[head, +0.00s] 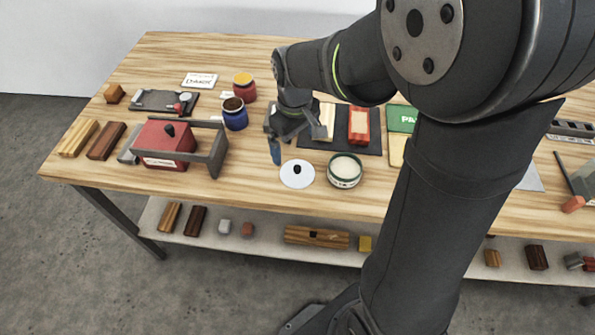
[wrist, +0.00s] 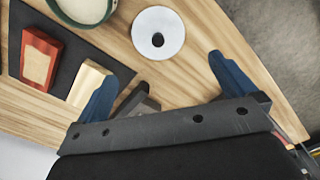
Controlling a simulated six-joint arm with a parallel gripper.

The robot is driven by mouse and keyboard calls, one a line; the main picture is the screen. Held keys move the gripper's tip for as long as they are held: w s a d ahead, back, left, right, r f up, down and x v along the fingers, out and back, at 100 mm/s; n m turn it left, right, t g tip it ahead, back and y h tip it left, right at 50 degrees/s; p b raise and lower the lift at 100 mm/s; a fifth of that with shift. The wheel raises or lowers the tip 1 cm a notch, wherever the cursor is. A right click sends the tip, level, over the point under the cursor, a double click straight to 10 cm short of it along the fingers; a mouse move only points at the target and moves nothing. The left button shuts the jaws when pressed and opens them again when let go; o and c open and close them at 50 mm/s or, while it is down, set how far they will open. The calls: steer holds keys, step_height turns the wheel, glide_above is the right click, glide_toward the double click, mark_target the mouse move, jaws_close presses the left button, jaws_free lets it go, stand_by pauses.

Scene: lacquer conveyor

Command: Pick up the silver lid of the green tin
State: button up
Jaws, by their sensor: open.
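The silver lid (head: 290,181), a pale flat disc with a black knob, lies on the wooden table in the head view. It shows at the top centre of the wrist view (wrist: 172,24). The green tin (head: 345,182) stands open just right of the lid, with pale contents; part of it shows in the wrist view (wrist: 85,8). My gripper (head: 296,143) has blue fingertips and is open and empty. It is just behind the lid in the head view, above the table. In the wrist view the lid lies beyond the fingertips (wrist: 163,80), roughly between them.
A dark mat (head: 371,146) with a red block (head: 359,124) and a pale block lies behind the tin. A blue jar (head: 235,118) and a red box in a grey frame (head: 217,152) stand to the left. The table's front strip before the lid is clear.

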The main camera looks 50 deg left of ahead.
mark_target(297, 167)
steer(key=f, duration=1)
steer(key=shift+w+d, duration=0.1)
steer(key=shift+d, duration=0.1)
steer(key=shift+c, duration=0.4)
steer(key=c, duration=0.7)
